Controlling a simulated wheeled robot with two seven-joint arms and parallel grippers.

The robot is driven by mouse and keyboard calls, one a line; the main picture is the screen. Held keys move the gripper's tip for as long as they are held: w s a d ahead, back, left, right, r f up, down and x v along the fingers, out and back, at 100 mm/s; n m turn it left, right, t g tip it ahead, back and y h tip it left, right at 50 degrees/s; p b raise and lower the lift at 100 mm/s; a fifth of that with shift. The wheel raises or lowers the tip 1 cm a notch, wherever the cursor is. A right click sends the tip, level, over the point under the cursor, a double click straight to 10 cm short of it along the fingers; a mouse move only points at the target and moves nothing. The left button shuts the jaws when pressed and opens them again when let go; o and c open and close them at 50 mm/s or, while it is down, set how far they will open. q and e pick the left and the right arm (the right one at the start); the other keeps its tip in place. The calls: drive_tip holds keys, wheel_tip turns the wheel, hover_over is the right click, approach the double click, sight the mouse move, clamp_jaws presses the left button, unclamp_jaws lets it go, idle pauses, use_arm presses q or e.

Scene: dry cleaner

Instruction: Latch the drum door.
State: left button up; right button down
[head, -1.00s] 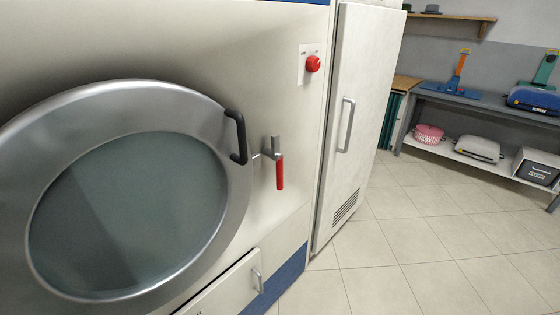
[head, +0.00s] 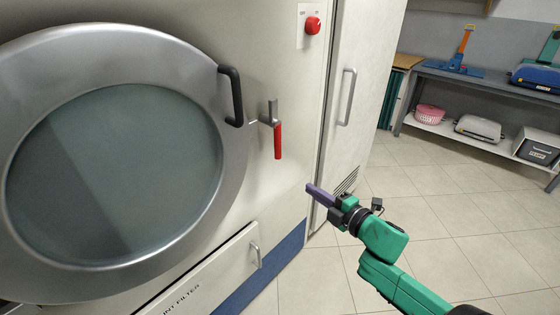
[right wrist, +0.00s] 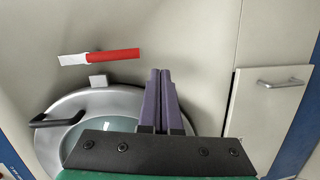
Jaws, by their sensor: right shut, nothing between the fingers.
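The round drum door (head: 205,215) has a wide silver rim around dark glass and a black handle (head: 236,97) at its right edge. The door looks closed against the machine front. Just right of it is the latch, a grey metal piece with a red lever (head: 278,140) hanging down. My right gripper (head: 312,190) is shut and empty, below and right of the lever and apart from it. In the right wrist view its purple fingers (right wrist: 162,100) are together, with the red lever (right wrist: 112,56) and the silver door rim (right wrist: 60,110) beyond. My left gripper is not in view.
A red button (head: 313,25) is above the latch. A lint filter drawer (head: 215,275) is below the door. A tall white cabinet (head: 362,80) stands right of the machine. A grey shelf bench (head: 470,88) is farther back, with open tiled floor before it.

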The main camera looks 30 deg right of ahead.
sight(280, 156)
drive_tip(key=a+r+n+y, duration=0.2)
drive_tip(key=a+r+n, duration=0.1)
drive_tip(key=a+r, duration=0.2)
drive_tip(key=shift+s+r+t, duration=0.4)
drive_tip(key=shift+s+r, duration=0.05)
drive_tip(key=shift+r, duration=0.2)
drive_tip(key=w, duration=0.3)
drive_tip(key=w+p, duration=0.1)
drive_tip(key=w, duration=0.7)
drive_tip(key=shift+w+a, duration=0.15)
drive_tip(key=shift+a, duration=0.1)
drive_tip(key=shift+w+d+p, duration=0.15)
drive_tip(key=shift+d+p, duration=0.15)
drive_tip(key=shift+d, duration=0.15)
drive_tip(key=shift+a, duration=0.1)
